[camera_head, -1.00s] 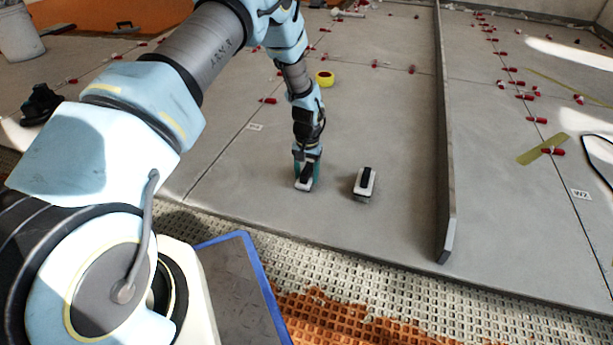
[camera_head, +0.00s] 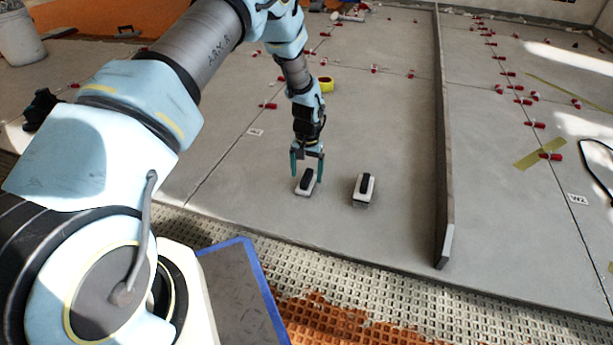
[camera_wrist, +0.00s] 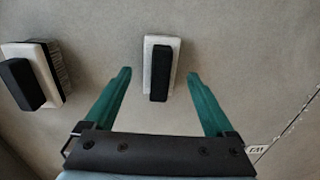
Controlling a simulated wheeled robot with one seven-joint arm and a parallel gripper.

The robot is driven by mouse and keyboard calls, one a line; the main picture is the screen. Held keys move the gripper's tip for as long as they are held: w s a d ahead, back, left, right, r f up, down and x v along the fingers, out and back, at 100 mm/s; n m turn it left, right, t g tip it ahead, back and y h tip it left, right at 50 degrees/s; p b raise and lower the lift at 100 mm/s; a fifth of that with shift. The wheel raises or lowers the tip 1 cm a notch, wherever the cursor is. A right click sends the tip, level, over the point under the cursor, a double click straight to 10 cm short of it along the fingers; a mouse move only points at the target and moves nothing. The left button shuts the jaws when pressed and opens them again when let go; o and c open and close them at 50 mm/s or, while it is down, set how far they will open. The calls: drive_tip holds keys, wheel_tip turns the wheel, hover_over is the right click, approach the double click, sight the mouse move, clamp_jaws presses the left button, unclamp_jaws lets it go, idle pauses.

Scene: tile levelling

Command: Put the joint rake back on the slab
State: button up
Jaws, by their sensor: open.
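A white block with a black grip, which I take to be the joint rake (camera_head: 304,188), lies flat on the grey slab (camera_head: 260,205). In the wrist view this rake (camera_wrist: 149,66) lies just ahead of the gap between my fingers. My gripper (camera_head: 306,174) is open and empty, its green fingers above and apart from the rake. The open fingers also show in the wrist view (camera_wrist: 159,74). The rake's underside is hidden.
A similar white block with a black grip and a bristly side (camera_head: 364,190) lies just right of the rake. A long upright grey bar (camera_head: 444,180) stands farther right. A yellow roll (camera_head: 326,84) and several red clips lie behind. A blue-edged panel (camera_head: 235,285) is in front.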

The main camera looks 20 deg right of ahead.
sight(307, 175)
wheel_tip(307, 175, up, 9)
drive_tip(key=p, duration=0.3)
drive_tip(key=w+a+r+n, duration=0.1)
drive_tip(key=a+r+n, duration=0.3)
drive_tip(key=a+r, duration=1.55)
drive_tip(key=s+a+r+n, duration=0.1)
drive_tip(key=s+a+r, duration=0.2)
drive_tip(key=s+a, duration=0.3)
drive_tip(key=s+a+r+n+t, duration=0.1)
drive_tip(key=s+a+r+n, duration=0.1)
drive_tip(key=s+a, duration=0.4)
drive_tip(key=a+r, duration=0.1)
drive_tip(key=a, duration=0.4)
drive_tip(key=shift+n+t, duration=0.3)
drive_tip(key=shift+a+r, duration=0.1)
drive_tip(key=shift+r, duration=0.05)
wheel_tip(307, 175, up, 48)
drive_tip(key=p, duration=4.9)
drive_tip(key=shift+r, duration=0.25)
